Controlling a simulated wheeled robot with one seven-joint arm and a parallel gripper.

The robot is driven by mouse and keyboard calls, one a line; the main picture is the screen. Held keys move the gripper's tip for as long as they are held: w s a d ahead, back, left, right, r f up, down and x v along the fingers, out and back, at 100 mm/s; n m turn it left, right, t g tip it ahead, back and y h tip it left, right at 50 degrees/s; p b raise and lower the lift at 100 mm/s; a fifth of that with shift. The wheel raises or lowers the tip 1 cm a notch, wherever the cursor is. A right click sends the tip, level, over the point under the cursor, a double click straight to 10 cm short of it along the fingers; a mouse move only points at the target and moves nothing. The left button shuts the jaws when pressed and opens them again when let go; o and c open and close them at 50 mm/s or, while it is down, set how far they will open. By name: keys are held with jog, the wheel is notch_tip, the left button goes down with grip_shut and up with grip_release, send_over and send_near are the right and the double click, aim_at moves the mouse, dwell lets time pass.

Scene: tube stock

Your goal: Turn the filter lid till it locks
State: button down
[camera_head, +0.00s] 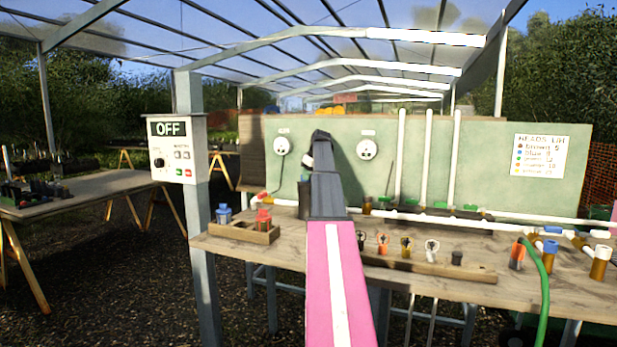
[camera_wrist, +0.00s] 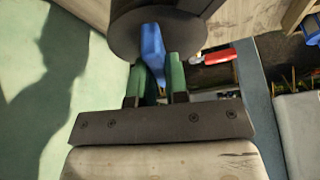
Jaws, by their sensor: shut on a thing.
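In the wrist view, a dark grey round lid (camera_wrist: 190,38) fills the top centre, with a blue raised grip (camera_wrist: 152,40) on it. My gripper (camera_wrist: 156,66) has its two green fingers on either side of the blue grip and is shut on it. The lid's rim is cut off by the picture's top edge, and no lock mark shows. In the head view, my pink and dark grey arm reaches over the bench toward the green back panel. It hides my fingers and the lid there.
A wooden bench (camera_head: 400,243) carries a tray with blue and red fittings (camera_head: 242,231), a rack of several small fittings and white pipes. A green hose (camera_head: 545,285) hangs at right. A control box (camera_head: 178,149) reading OFF stands left. A red lever (camera_wrist: 217,56) lies right of the lid.

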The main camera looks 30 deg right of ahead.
jog(key=shift+m+h, duration=0.4)
jog(key=shift+m, duration=0.8)
jog(key=m, duration=0.2)
jog(key=m+h, duration=0.1)
jog(key=m, duration=0.1)
jog(key=shift+t+h, duration=0.3)
jog(key=c, duration=1.1)
grip_release()
jog(key=shift+o, duration=0.2)
jog(key=v, duration=1)
jog(key=shift+r, duration=0.35)
